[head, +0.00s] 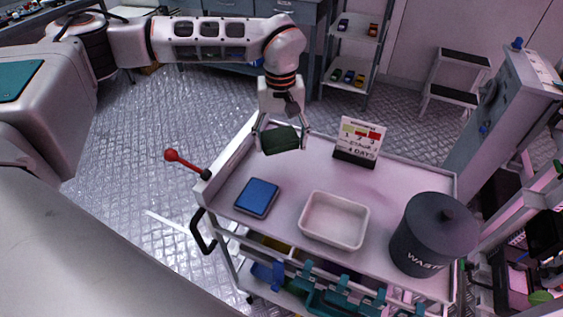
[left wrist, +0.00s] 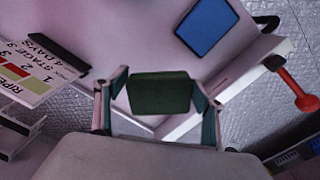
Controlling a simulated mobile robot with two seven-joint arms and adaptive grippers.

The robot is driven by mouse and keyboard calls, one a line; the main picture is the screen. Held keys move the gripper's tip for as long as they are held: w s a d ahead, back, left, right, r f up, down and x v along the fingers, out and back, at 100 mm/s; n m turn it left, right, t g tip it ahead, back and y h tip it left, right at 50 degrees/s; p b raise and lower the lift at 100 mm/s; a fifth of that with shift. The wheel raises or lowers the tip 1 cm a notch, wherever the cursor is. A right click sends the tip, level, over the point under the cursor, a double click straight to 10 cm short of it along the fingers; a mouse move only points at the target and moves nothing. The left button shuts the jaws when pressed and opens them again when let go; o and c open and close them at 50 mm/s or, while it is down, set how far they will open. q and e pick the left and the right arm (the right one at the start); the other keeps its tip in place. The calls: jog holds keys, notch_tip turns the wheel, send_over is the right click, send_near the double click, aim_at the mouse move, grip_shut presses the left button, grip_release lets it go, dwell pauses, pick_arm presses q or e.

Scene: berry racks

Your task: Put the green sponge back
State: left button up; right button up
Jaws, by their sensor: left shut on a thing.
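My left gripper (head: 281,138) is shut on the dark green sponge (head: 281,140) and holds it above the back left corner of the cart top. In the left wrist view the green sponge (left wrist: 160,93) sits between the two fingers of the left gripper (left wrist: 160,98). A blue sponge or pad (head: 257,198) lies flat on the cart top at the left; it also shows in the left wrist view (left wrist: 207,28). A white tray (head: 335,245) stands empty at the front middle of the cart. My right gripper is not in view.
The cart top (head: 290,185) also bears a ripeness sign (head: 359,141) at the back and a dark waste bin (head: 432,236) at the right. A red-knobbed lever (head: 187,164) sticks out at the left edge. The middle of the top is clear.

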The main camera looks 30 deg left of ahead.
aim_at(281, 141)
pick_arm(q)
jog(key=shift+f, duration=3.9)
jog(key=shift+f, duration=0.1)
jog(key=o, duration=0.9)
notch_tip(281, 141, up, 12)
jog(key=shift+a+r, duration=0.1)
